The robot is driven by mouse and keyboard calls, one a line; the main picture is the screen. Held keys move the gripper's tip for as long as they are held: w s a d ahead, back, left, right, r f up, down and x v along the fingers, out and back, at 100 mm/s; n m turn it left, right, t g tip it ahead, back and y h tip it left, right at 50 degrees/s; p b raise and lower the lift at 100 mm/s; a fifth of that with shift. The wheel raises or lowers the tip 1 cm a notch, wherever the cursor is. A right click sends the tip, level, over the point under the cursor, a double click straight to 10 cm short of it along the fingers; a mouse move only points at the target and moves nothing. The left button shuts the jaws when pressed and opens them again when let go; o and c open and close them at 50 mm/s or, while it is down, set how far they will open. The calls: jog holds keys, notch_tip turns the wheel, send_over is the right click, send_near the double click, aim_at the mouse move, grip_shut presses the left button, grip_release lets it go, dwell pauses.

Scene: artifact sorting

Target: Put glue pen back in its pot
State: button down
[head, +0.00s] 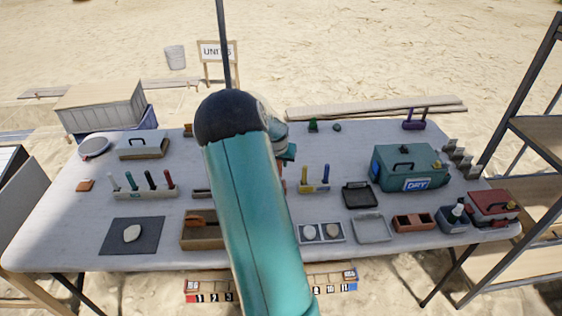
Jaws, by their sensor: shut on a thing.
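My teal arm with its dark rounded joint crosses the middle of the head view. Only a small teal edge of my gripper (288,153) shows past the arm, above the table's middle. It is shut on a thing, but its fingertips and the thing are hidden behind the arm. I cannot pick out the glue pen for certain. A small dark pot (453,220) stands near the table's front right and has a white-topped bottle in it. I cannot tell whether this is the pen's pot.
The grey table (75,215) carries a pen rack (146,193), a smaller pen stand (313,187), a green box (407,170), a red box (490,206) and several trays. A metal shelf (540,130) stands at the right.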

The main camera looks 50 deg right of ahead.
aim_at(281, 171)
jog(key=shift+f, duration=2.35)
jog(key=c, duration=1.3)
grip_release()
jog(key=v, duration=1.3)
jog(key=shift+r, duration=0.4)
jog(key=shift+a, duration=0.15)
